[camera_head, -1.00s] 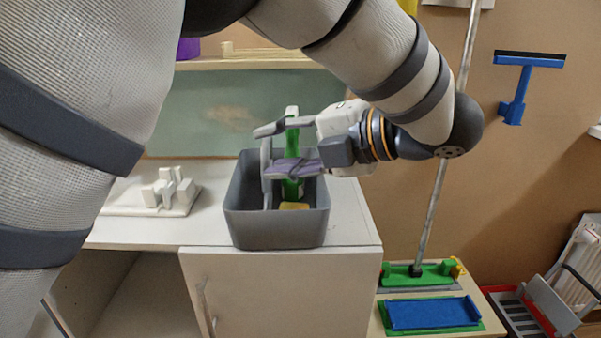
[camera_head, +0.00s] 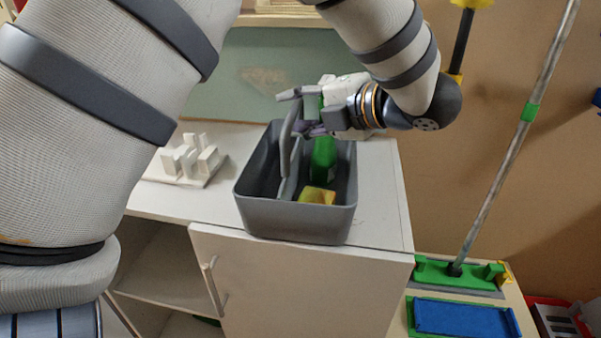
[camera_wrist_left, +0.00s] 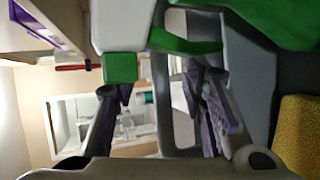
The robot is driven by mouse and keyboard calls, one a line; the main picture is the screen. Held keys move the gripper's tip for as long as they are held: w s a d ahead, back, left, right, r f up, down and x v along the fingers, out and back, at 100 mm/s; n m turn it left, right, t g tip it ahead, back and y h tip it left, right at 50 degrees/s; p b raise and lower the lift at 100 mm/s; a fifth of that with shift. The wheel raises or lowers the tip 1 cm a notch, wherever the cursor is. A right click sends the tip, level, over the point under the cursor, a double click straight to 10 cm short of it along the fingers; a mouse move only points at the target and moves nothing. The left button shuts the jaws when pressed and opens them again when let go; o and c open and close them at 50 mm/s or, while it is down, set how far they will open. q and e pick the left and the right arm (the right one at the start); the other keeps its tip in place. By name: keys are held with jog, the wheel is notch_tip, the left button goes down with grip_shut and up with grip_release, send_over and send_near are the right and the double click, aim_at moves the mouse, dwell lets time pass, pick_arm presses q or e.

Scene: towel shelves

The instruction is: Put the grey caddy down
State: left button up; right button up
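The grey caddy (camera_head: 295,220) stands upright on the white cabinet top (camera_head: 376,200), near its front edge. A green bottle (camera_head: 324,158) and a yellow sponge-like block (camera_head: 317,196) are in its right compartment. The caddy's upright grey handle (camera_head: 286,160) rises in the middle. My left gripper (camera_head: 298,112) is at the top of the handle. In the left wrist view, its purple-padded fingers (camera_wrist_left: 158,100) stand apart, with a grey bar between them. The exact contact is hard to tell. My right gripper is out of view.
A white block rack (camera_head: 188,165) stands left of the caddy. The bottle is close beside my gripper. A mop pole (camera_head: 510,160) stands to the right, with a blue pad (camera_head: 465,318) below. Clear cabinet top lies right of the caddy.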

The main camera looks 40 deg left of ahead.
pick_arm(q)
jog(key=shift+w+a+f, duration=0.1)
jog(key=shift+a+f, duration=0.1)
jog(key=shift+a, duration=0.45)
grip_shut()
jog(key=shift+d+r, duration=0.1)
